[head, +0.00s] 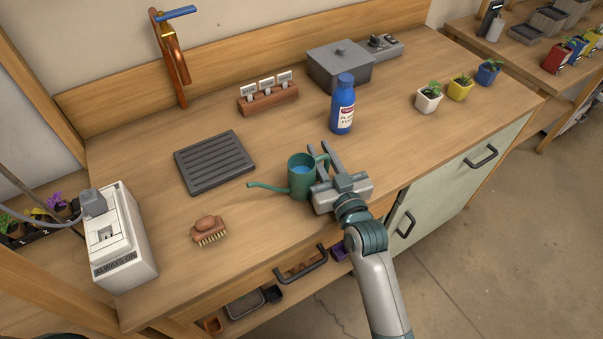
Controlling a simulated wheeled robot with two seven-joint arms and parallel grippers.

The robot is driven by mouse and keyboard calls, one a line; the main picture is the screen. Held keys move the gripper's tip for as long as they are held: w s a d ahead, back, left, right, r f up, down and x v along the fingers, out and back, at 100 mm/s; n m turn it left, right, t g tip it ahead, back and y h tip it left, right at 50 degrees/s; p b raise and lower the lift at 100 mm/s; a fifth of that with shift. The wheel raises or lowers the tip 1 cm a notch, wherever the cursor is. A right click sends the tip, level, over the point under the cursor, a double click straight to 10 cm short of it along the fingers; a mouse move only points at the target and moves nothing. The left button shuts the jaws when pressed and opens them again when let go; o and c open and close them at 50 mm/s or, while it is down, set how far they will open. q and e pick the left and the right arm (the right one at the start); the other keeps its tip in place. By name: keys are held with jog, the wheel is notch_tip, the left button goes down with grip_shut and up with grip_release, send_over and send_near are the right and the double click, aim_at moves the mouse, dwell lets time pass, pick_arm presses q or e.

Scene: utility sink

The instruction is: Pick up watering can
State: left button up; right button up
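A green watering can (299,181) stands upright on the wooden counter near its front edge. Its spout points left, its handle side faces right, and blue shows inside its top. My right gripper (322,149) is at the can's right side, its fingers apart and pointing toward the back of the counter. The near finger partly overlaps the handle area. I cannot tell whether the handle lies between the fingers or touches them. My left gripper is not in view.
A blue bottle (343,105) stands behind the gripper. A dark slatted tray (214,162) and a brush (209,230) lie to the left. A white outlet box (122,240) stands at the left end. Small potted plants (459,88) stand at right. Counter between them is clear.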

jog(key=shift+w, duration=0.1)
dwell(0.4)
grip_shut()
jog(key=shift+r, duration=0.25)
jog(key=shift+r, duration=0.1)
